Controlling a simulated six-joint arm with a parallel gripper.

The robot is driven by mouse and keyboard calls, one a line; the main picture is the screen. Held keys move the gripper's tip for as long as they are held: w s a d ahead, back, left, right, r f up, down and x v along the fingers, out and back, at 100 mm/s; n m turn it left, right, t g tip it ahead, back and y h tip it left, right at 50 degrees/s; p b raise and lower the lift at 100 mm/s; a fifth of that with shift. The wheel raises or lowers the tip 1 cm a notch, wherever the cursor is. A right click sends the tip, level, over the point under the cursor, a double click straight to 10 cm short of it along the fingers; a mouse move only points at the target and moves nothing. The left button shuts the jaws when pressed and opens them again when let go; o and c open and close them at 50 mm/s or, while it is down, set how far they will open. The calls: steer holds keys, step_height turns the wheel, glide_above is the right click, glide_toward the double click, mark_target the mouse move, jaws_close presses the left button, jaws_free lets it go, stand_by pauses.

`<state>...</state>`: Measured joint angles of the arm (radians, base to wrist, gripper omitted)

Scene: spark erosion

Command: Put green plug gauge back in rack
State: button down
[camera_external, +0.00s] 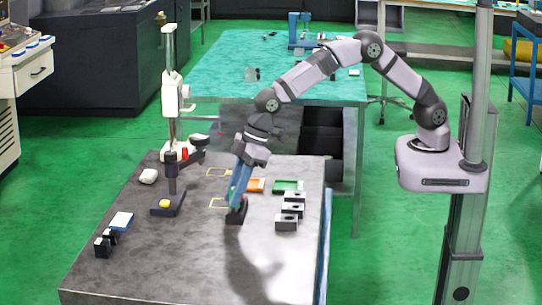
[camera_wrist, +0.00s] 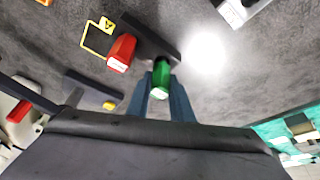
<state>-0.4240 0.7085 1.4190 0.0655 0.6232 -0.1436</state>
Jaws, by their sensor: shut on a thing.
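The green plug gauge (camera_wrist: 161,80) is between the blue fingers of my gripper (camera_wrist: 160,88), which is shut on it. In the wrist view it overlaps the near side of the dark rack (camera_wrist: 150,36); I cannot tell whether it sits in a hole. A red plug gauge (camera_wrist: 122,50) stands at the rack beside it, to the left.
A dark stand with a yellow part (camera_external: 165,204) is to the left. A white column (camera_external: 172,100) rises behind. The front of the table (camera_external: 180,270) is clear.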

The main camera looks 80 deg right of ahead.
steer(key=shift+f, duration=0.35)
stand_by(0.5)
steer(key=c, duration=1.5)
jaws_free()
steer(key=shift+b+v, duration=1.55)
steer(key=shift+v, duration=2.2)
steer(key=shift+f, duration=0.1)
